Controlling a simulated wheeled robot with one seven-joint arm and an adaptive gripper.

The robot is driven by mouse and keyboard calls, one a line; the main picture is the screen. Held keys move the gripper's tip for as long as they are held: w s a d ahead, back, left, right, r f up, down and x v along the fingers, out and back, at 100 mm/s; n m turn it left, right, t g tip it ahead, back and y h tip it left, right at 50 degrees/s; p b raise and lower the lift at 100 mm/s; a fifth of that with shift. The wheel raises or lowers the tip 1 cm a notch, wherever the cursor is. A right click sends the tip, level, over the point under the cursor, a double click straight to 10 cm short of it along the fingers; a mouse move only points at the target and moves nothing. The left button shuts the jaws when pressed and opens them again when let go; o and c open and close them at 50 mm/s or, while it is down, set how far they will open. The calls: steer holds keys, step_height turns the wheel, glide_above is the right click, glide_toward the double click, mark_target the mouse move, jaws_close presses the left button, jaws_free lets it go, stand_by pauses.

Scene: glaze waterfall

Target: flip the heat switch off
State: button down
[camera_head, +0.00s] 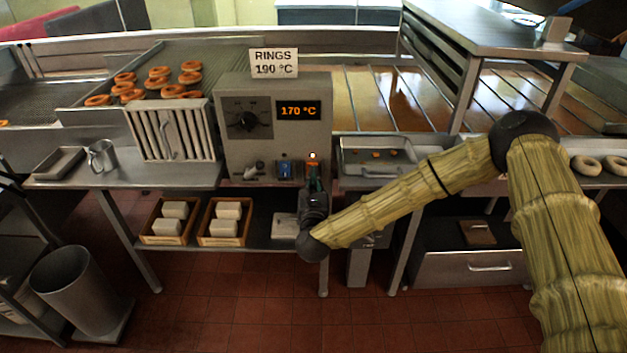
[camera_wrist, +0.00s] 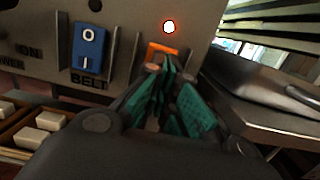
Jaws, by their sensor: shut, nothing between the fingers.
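The grey control box (camera_head: 240,140) has a blue BELT rocker (camera_head: 285,169), marked O above I in the wrist view (camera_wrist: 90,47). To its right is an orange switch (camera_wrist: 162,49), under a lit orange-white lamp (camera_wrist: 169,26), which also shows in the head view (camera_head: 313,156). Its label is hidden, so I cannot read whether it is the heat switch. My gripper (camera_wrist: 160,70) is shut and empty, its green-padded fingertips at the orange switch and covering its lower part; I cannot tell whether they touch. The gripper (camera_head: 313,174) also hides the switch in the head view.
The display (camera_head: 298,111) reads 170 °C, and a sign (camera_head: 274,63) above says RINGS 190 °C. A dial (camera_head: 243,119) and a power lever (camera_head: 254,169) sit left on the box. A metal tray (camera_head: 350,168) stands right, and wooden crates (camera_head: 158,238) sit below.

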steer(key=shift+w, duration=0.1)
steer(key=s+r+g+b, duration=0.1)
steer(key=s+b, duration=0.4)
steer(key=s, duration=0.9)
steer(key=shift+r+g, duration=0.4)
steer(key=shift+g, duration=0.2)
steer(key=shift+f, duration=0.15)
